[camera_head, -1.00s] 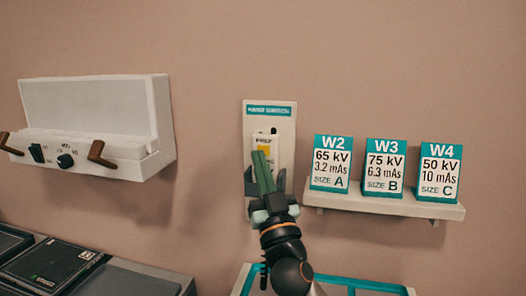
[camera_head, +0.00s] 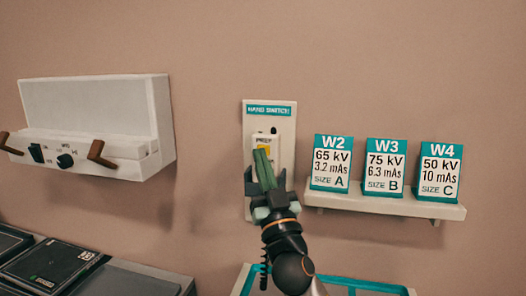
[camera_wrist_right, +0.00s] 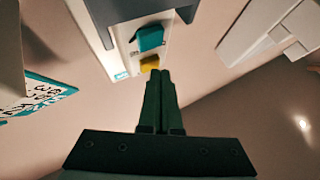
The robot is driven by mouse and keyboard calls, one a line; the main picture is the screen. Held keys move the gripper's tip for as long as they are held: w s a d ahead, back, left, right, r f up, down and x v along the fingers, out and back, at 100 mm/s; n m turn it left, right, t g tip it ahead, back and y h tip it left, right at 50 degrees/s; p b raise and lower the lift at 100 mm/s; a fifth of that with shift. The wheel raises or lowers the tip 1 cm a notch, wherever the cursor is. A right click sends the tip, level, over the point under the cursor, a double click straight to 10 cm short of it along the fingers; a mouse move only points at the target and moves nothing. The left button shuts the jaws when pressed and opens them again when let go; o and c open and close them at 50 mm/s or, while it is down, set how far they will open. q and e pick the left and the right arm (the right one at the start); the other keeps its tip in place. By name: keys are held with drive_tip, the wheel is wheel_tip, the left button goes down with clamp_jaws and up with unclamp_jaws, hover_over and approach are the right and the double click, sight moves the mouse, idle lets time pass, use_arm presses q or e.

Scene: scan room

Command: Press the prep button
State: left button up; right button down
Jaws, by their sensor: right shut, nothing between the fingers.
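The hand switch is a pale wall plate (camera_head: 284,112) with a teal "HAND SWITCH" label. A white handset labelled "PREP" (camera_head: 265,138) is mounted on it, with a yellow button just below that word. My right gripper (camera_head: 262,152) is shut and empty, its green fingertips over the lower part of the yellow button in the head view. In the right wrist view, the yellow button (camera_wrist_right: 150,64) and a teal button (camera_wrist_right: 151,38) stand out from the handset. The shut fingertips (camera_wrist_right: 160,73) are at the yellow button's edge; I cannot tell whether they touch. My left gripper is not in view.
A shelf (camera_head: 385,204) to the right holds cards W2 (camera_head: 331,163), W3 (camera_head: 384,167) and W4 (camera_head: 438,171). A white wall unit (camera_head: 95,120) with knobs and brown handles is at left. A dark console (camera_head: 50,268) is at lower left, a teal-rimmed tray (camera_head: 360,286) below.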

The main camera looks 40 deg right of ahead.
drive_tip(key=shift+w+d, duration=0.25)
drive_tip(key=shift+d, duration=0.1)
idle(0.3)
drive_tip(key=shift+s+a, duration=0.1)
drive_tip(key=shift+a, duration=0.05)
drive_tip(key=shift+s+a, duration=0.1)
drive_tip(key=shift+a, duration=0.05)
drive_tip(key=shift+s+a, duration=0.4)
drive_tip(key=shift+a, duration=0.05)
drive_tip(key=shift+s+a, duration=1.65)
drive_tip(key=shift+a, duration=0.25)
